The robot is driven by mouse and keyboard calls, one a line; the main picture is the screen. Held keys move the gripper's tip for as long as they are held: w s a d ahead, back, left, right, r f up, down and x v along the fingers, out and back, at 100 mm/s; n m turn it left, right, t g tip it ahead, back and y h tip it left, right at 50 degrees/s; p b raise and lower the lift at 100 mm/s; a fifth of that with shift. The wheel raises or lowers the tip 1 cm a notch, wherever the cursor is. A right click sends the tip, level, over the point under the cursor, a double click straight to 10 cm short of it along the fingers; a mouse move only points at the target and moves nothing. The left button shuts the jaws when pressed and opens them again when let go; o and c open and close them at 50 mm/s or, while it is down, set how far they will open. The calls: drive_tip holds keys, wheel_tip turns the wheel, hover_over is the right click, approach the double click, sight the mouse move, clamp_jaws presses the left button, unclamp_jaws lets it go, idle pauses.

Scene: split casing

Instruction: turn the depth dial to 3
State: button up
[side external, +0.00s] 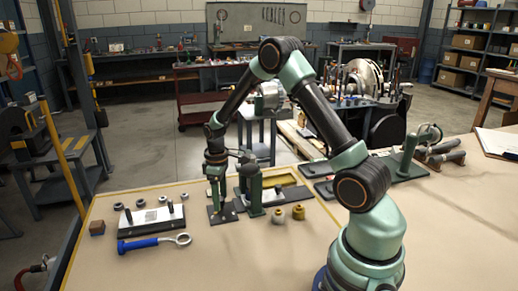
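My gripper (217,205) points straight down at a small dark plate (229,215) on the bench, left of a green upright fixture (255,192). The fingertips are at or just above the plate; I cannot tell whether they touch it. The fingers are too small in view to tell whether they are open or shut, or hold anything. I cannot make out the depth dial or any numbers on it. It may be hidden by the gripper or too small to see.
A pale block with two dark posts (152,223), a blue-handled ring tool (150,243) and several metal rings lie to the left. Two brass-coloured knobs (288,214) stand right of the fixture, a yellow-rimmed tray (298,191) behind. The front bench is clear.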

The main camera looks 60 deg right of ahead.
sight(221, 199)
drive_tip(key=shift+r, duration=0.1)
wheel_tip(221, 199, up, 12)
idle(0.5)
drive_tip(key=s+a+r+m+t, duration=0.3)
drive_tip(key=s+a+r+t, duration=0.2)
drive_tip(key=s+a+r, duration=0.5)
drive_tip(key=s+a, duration=0.3)
drive_tip(key=shift+s+a+r+t, duration=0.15)
drive_tip(key=shift+s+a+t, duration=0.15)
drive_tip(key=shift+s, duration=0.1)
